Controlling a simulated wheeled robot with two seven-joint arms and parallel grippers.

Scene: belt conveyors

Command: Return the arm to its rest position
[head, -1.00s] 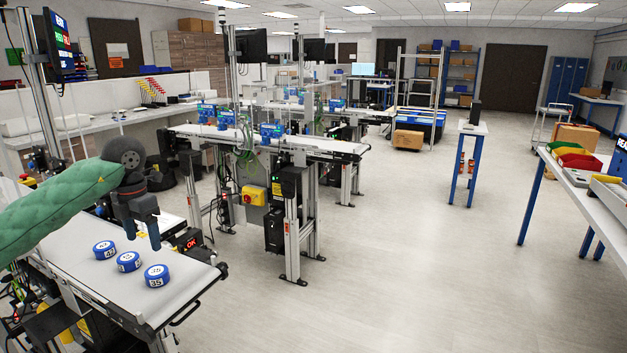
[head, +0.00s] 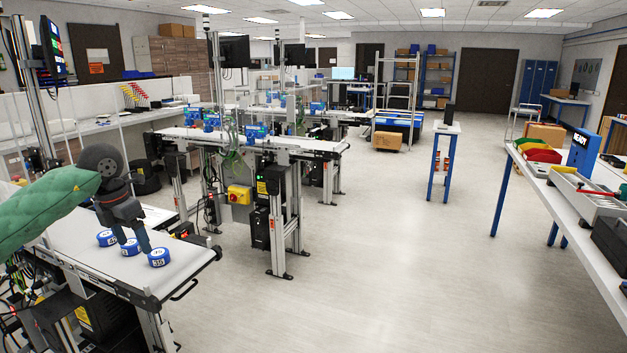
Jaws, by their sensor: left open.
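My left arm, in a green padded sleeve (head: 45,207), comes in from the left in the head view. My left gripper (head: 133,243) is open and empty, fingers pointing down over the near conveyor (head: 188,256). Three blue round pucks with white number labels lie on its belt. The right puck (head: 159,257) shows 35 and is beside the fingers. I cannot tell whether the fingers touch any puck. My right gripper is out of view.
Another conveyor (head: 300,143) with blue devices stands beyond the near one. A white workbench (head: 560,190) with blue legs, bins and a READY display (head: 581,150) is at the right. A small stand (head: 440,160) is farther back. The middle floor is clear.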

